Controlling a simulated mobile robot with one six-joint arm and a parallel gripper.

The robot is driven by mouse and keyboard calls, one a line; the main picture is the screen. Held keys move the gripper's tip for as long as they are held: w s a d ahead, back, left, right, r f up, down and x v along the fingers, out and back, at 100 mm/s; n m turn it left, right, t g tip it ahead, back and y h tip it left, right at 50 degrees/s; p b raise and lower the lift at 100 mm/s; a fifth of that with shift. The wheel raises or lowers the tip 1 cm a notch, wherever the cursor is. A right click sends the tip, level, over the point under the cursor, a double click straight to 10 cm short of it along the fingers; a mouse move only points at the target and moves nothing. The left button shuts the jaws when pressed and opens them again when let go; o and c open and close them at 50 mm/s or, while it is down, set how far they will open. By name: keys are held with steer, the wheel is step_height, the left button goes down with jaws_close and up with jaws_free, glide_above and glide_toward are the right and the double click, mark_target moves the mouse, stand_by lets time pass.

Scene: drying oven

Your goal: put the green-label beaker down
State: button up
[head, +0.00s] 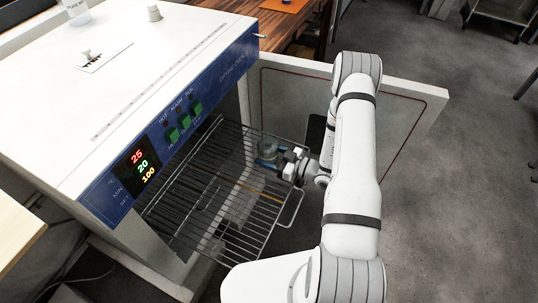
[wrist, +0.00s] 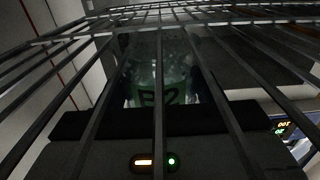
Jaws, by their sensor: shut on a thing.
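The green-label beaker (head: 267,146) is clear glass and upright at the right part of the pulled-out wire rack (head: 235,208). In the wrist view the beaker (wrist: 158,70) shows a green label reading B2, behind dark rack bars that cross the whole picture. My gripper (head: 270,160) is shut on the beaker, reaching in from the right. In the wrist view part of my gripper (wrist: 155,150) shows below the beaker, with small orange and green lights. I cannot tell whether the beaker's base touches the rack.
The oven (head: 130,80) stands at left with a lit display and green buttons. Its open door (head: 405,110) stands behind and right of my arm. The rack left of the beaker looks clear. A bottle (head: 76,10) and small white items sit on the oven top.

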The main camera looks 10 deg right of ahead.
steer(key=shift+f, duration=0.15)
steer(key=o, duration=1)
